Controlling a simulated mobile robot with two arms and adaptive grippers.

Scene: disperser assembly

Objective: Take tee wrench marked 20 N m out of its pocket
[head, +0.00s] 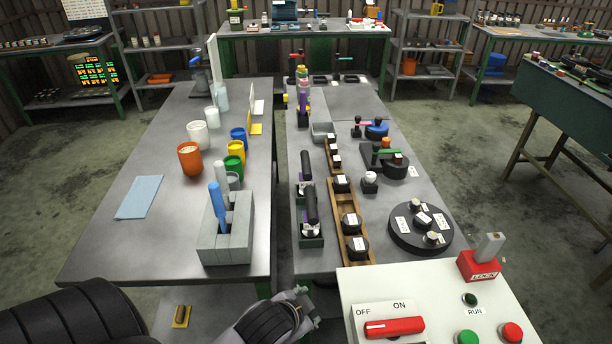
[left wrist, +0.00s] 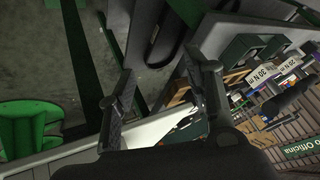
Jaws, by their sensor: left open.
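In the left wrist view, a white label reading 20 N m (left wrist: 290,63) sits at the right beside a label reading 30 N m (left wrist: 258,73). Dark green blocks (left wrist: 240,46) lie close to these labels. In the head view two black-handled tools, a nearer one (head: 311,203) and a farther one (head: 306,164), rise from dark green holders (head: 312,241); I cannot read which is marked 20 N m. My left gripper (head: 305,304) is empty at the near end of the benches, short of the holders. Its fingers (left wrist: 160,70) are spread apart. My right gripper is out of view.
A control panel (head: 430,290) with a red switch stands at the near right. A wooden rack (head: 345,215) and a round black plate (head: 420,243) lie right of the holders. A grey block (head: 228,240) with a blue handle stands on the left bench (head: 100,245). A gap separates the benches.

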